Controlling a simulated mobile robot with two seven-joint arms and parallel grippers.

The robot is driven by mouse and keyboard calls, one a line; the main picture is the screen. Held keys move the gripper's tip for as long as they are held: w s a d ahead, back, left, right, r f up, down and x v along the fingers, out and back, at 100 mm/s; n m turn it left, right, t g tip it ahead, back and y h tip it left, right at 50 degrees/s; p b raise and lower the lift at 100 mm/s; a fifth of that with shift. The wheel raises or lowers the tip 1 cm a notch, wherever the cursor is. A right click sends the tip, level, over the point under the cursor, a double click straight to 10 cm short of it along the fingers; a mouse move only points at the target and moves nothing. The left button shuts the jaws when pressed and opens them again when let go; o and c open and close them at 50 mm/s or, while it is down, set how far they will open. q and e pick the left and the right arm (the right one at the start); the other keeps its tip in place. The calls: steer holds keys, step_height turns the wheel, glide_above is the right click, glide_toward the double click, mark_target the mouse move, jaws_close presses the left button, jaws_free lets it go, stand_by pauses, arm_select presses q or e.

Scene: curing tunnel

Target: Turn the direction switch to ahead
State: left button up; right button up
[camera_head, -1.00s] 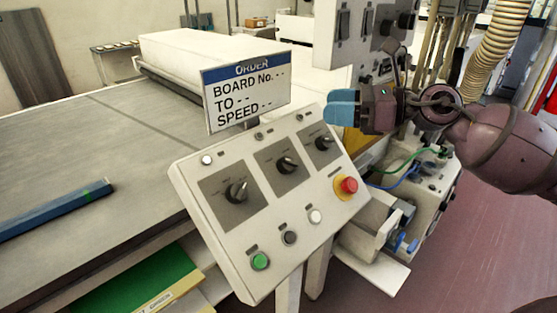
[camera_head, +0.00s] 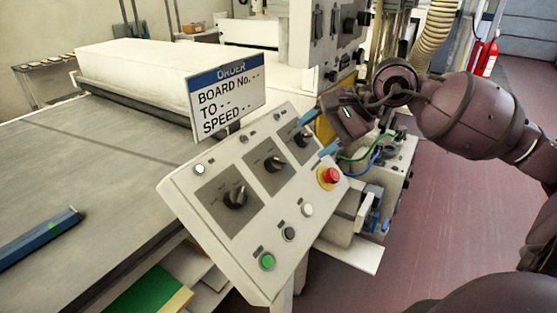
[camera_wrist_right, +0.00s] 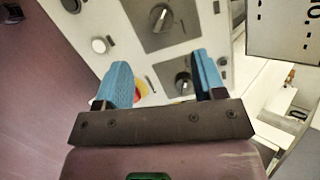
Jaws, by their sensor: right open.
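The sloped control panel (camera_head: 225,240) carries three black rotary knobs on grey plates: a left knob (camera_head: 236,197), a middle knob (camera_head: 274,162) and a right knob (camera_head: 303,138). Their labels are too small to read, so I cannot tell which is the direction switch. My right gripper (camera_head: 318,134) is open and empty, its blue fingertips at the panel's upper right by the right knob. In the right wrist view, this knob (camera_wrist_right: 183,84) shows between the open fingers (camera_wrist_right: 165,78), nearer the right finger; contact is not visible. The middle knob (camera_wrist_right: 160,16) lies beyond. My left gripper is not in view.
A red emergency button (camera_head: 330,175) on a yellow base sits just below the right knob, close to my fingers. White, dark and green (camera_head: 267,261) push buttons line the lower panel. An order sign (camera_head: 228,96) stands behind the panel's top edge.

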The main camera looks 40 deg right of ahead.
mark_target(280, 159)
steer(key=b+x, duration=0.1)
steer(key=x, duration=0.9)
steer(key=shift+w+a+f, duration=0.2)
steer(key=shift+a, duration=0.1)
steer(key=c, duration=0.9)
